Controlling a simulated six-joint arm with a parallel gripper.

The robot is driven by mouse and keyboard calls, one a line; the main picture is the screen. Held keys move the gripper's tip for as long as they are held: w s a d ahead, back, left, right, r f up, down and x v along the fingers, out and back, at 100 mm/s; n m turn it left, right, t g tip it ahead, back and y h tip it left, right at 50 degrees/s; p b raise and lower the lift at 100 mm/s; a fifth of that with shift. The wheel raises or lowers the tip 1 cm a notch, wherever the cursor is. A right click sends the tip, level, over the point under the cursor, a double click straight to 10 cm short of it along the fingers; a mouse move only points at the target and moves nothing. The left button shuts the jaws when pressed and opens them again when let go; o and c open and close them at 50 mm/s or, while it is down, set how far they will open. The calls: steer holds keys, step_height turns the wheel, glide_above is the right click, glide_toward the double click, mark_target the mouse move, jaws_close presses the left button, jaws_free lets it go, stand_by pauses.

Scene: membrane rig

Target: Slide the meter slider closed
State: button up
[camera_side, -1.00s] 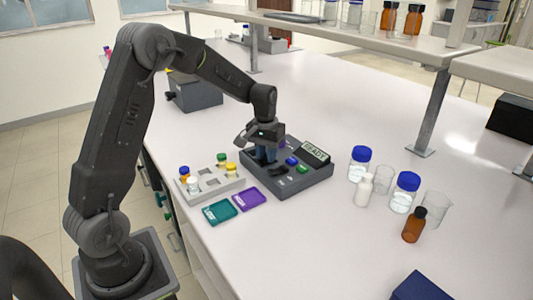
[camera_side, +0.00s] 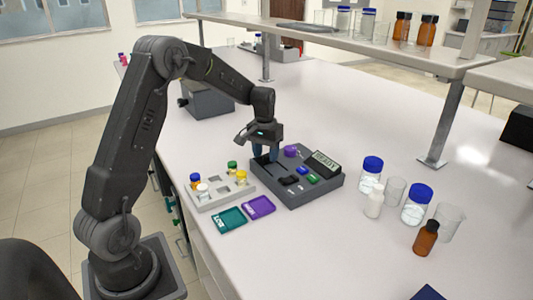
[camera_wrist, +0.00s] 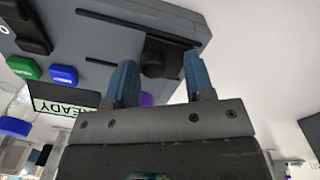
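The meter is a dark grey box (camera_side: 325,188) with a READY display (camera_side: 326,163); it also shows in the wrist view (camera_wrist: 85,62). A black slider knob (camera_wrist: 163,60) sits at one end of a long dark slot in the wrist view. My gripper (camera_side: 267,156) is over the far-left part of the meter, fingers pointing down. In the wrist view its two blue fingers (camera_wrist: 159,66) are apart, one on each side of the knob, with gaps showing.
The meter also has a green button (camera_side: 313,178), a blue button and a purple knob (camera_side: 291,151). Bottles and beakers (camera_side: 396,190) stand to the right.

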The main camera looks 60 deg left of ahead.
step_height(320, 180, up, 14)
steer(key=shift+s+a, duration=0.15)
stand_by(0.6)
steer(key=shift+f, duration=0.1)
steer(key=s+d+r+m+t+y, duration=0.1)
steer(key=s+d+r+m+t, duration=0.3)
steer(key=s+d, duration=0.9)
steer(key=s+d+f+m+t, duration=0.1)
steer(key=s+d+f, duration=0.2)
steer(key=s+d, duration=0.6)
steer(key=shift+s+d+f+h, duration=0.2)
steer(key=shift+s+h, duration=0.1)
steer(key=shift+s, duration=0.55)
